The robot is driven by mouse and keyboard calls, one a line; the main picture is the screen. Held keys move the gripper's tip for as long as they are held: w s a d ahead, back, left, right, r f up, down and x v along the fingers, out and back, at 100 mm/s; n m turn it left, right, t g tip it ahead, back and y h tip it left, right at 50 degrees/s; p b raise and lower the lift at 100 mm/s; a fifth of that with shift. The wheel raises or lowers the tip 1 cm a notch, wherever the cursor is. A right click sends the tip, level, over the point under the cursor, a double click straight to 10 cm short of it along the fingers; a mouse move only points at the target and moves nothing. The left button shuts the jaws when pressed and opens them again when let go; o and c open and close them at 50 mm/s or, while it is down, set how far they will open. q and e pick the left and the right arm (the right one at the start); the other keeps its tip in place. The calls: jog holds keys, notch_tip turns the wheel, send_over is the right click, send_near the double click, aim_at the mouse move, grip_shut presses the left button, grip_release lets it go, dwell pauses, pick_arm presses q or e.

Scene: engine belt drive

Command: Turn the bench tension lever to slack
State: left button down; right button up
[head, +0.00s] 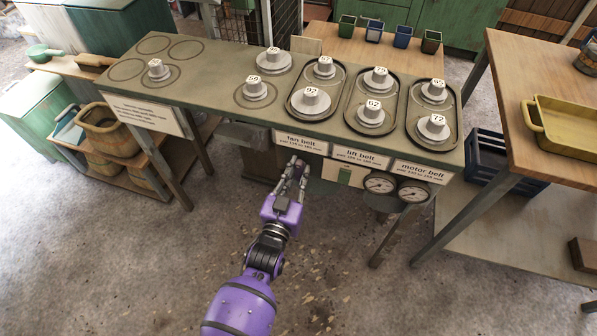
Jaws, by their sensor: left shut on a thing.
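The bench (215,70) has a grey-green top with a cream panel (330,172) under its front edge. My left gripper (298,163) reaches up to the bench front, just below the "fan belt" label (301,141) and left of the panel's green mark (345,178). Its fingers are shut on the bench tension lever, which they largely hide. I cannot make out which way the lever points. My right gripper is not in view.
Several numbered pulleys stand on the bench, some in three dark trays (300,113). Two gauges (380,184) hang below the front edge, right of my gripper. A wooden table (520,75) with a yellow tray (568,127) stands at the right. The floor in front is clear.

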pick_arm(q)
jog(key=shift+a+r, duration=0.1)
dwell(0.3)
jog(key=c, duration=1.7)
grip_release()
jog(key=shift+s, duration=0.1)
jog(key=v, duration=1.1)
jog(key=shift+s+a, duration=0.15)
jog(key=shift+s, duration=0.2)
